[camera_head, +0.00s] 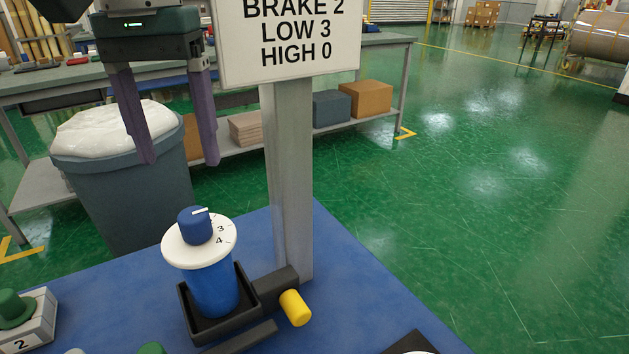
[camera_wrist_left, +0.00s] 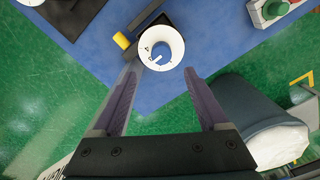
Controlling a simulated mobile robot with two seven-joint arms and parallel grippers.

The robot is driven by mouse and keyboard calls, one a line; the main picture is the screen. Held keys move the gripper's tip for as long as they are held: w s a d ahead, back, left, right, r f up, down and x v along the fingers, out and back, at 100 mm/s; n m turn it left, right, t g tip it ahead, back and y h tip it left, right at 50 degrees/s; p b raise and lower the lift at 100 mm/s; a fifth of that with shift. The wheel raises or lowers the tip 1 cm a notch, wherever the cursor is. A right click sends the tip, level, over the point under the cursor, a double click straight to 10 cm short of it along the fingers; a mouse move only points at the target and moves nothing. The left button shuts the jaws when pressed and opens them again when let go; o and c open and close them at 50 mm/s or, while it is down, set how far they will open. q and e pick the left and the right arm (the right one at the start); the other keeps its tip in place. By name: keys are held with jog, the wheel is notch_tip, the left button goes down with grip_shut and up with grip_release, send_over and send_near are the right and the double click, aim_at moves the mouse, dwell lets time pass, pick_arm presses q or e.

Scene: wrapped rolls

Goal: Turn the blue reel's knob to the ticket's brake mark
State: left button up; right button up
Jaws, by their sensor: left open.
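The blue reel (camera_head: 213,290) stands upright in a black square holder on the blue mat. On top is a white dial (camera_head: 184,254) with a blue knob (camera_head: 196,228). The knob's white line points right, just above the visible 3 and 4; the mark under it is too small to tell. The ticket (camera_head: 290,38) reads BRAKE 2, LOW 3, HIGH 0. My left gripper (camera_head: 178,161) is open and empty, above and behind the reel, apart from the knob. In the left wrist view the knob (camera_wrist_left: 161,52) shows beyond the fingertips, roughly between them. My right gripper is out of view.
A grey post (camera_head: 290,180) holds the ticket close behind the reel. A yellow knob (camera_head: 295,308) sticks out beside the holder. A green button box (camera_head: 25,325) is at the left. A grey bin (camera_head: 125,205) stands behind the blue mat (camera_head: 350,300), whose right part is mostly clear.

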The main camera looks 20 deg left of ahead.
aim_at(193, 213)
pick_arm(q)
jog(key=shift+w+a+f, duration=0.1)
jog(key=shift+f, duration=0.15)
jog(key=f, duration=0.4)
jog(key=f+b, duration=0.1)
jog(key=f, duration=0.3)
jog(key=shift+s+a+f, duration=0.1)
jog(key=shift+s+f, duration=0.05)
jog(key=shift+s, duration=0.05)
jog(key=shift+f, duration=0.55)
grip_shut()
